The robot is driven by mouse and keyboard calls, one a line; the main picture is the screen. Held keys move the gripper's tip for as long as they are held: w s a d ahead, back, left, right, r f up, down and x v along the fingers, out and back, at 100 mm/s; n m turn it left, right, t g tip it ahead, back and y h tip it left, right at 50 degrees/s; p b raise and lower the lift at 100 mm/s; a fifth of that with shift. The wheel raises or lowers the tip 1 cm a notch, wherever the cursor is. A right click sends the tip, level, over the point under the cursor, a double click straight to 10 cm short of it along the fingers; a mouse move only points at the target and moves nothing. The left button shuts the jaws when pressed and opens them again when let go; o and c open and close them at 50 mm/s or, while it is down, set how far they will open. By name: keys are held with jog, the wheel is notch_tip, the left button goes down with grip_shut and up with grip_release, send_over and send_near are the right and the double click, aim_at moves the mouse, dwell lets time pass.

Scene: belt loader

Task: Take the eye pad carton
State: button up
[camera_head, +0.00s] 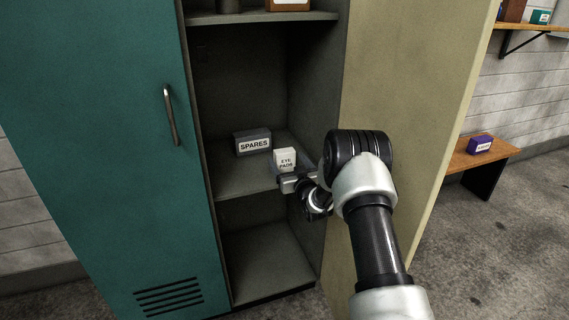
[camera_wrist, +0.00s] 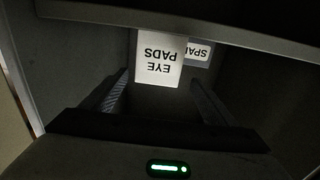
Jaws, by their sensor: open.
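The eye pad carton (camera_head: 285,158) is a small white box marked EYE PADS. It stands on the middle shelf of the open locker, near the right side. In the wrist view the carton (camera_wrist: 160,60) appears upside down, at the far end of the space between my two fingers. My gripper (camera_head: 281,172) is open, in front of the carton with its fingers pointing at it. In the wrist view my gripper (camera_wrist: 160,92) has a finger to each side. I cannot tell whether the fingers reach alongside the carton.
A dark grey box marked SPARES (camera_head: 252,142) stands left of the carton on the same shelf (camera_head: 240,182). A purple box (camera_head: 480,145) sits on a bench (camera_head: 478,158).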

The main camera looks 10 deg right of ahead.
aim_at(286, 155)
jog(key=w, duration=0.2)
jog(key=w+b, duration=0.1)
jog(key=w, duration=0.2)
jog(key=shift+w+a+r, duration=0.1)
jog(key=shift+a+r, duration=0.1)
jog(key=c, duration=1.1)
jog(key=shift+r, duration=0.1)
